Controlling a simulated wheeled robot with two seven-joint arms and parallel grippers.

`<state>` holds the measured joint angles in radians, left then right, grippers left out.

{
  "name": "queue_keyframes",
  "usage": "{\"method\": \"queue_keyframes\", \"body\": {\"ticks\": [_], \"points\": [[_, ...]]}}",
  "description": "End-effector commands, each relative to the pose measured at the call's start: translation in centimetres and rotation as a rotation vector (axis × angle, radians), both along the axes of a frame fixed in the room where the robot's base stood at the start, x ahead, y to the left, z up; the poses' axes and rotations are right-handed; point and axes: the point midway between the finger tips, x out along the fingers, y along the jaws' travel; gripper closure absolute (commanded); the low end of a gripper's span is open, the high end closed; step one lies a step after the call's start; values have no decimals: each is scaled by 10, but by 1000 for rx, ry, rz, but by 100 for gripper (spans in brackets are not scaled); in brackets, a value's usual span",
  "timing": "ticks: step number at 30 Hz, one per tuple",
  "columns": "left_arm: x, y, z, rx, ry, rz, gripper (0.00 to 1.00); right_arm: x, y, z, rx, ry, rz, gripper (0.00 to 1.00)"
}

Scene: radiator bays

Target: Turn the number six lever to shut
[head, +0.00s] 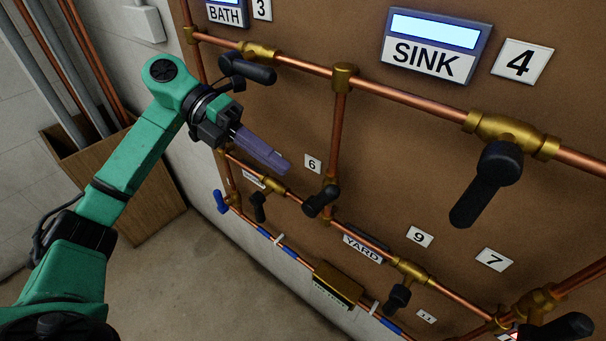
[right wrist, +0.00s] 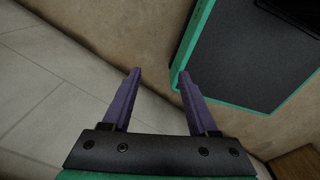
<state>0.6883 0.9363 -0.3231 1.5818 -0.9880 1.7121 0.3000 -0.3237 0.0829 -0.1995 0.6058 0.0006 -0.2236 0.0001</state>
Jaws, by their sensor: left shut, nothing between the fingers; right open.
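The number 6 tag (head: 313,164) is on the brown board in the middle of the head view. Just below it, a black lever (head: 319,202) sits on a brass valve at the lower end of a vertical copper pipe, its handle pointing down and left. It looks slanted across the pipe, but its exact angle is hard to tell. My left gripper (head: 284,166) is shut and empty, its purple fingers pointing toward the tag and lever, apart from both in the picture. My right gripper (right wrist: 160,78) is open and empty in the right wrist view, away from the levers.
Another black lever (head: 258,206) hangs just below my left gripper, and one (head: 250,69) is above it. The number 9 lever (head: 397,298) and the number 4 lever (head: 487,182) are to the right.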

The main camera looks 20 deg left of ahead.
Motion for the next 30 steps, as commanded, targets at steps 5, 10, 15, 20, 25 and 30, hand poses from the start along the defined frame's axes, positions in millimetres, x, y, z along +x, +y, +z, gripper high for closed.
{"method": "queue_keyframes", "body": {"ticks": [5,10,15,20,25,30], "points": [[-6,-33,-13,-3,3,-4,100,31,2,18,5,-51,1,41],[-8,-50,-24,-1,2,-1,100,38,3,24,6,-63,1,41],[-8,-53,-28,-2,0,1,100,26,3,22,5,-44,0,41],[-8,-52,-28,-2,0,0,100,22,5,22,8,-36,0,41],[-8,-53,-27,8,-4,-1,100,22,6,22,9,-37,0,41],[-9,-55,-26,43,-18,0,100,23,6,24,9,-38,0,41]]}}
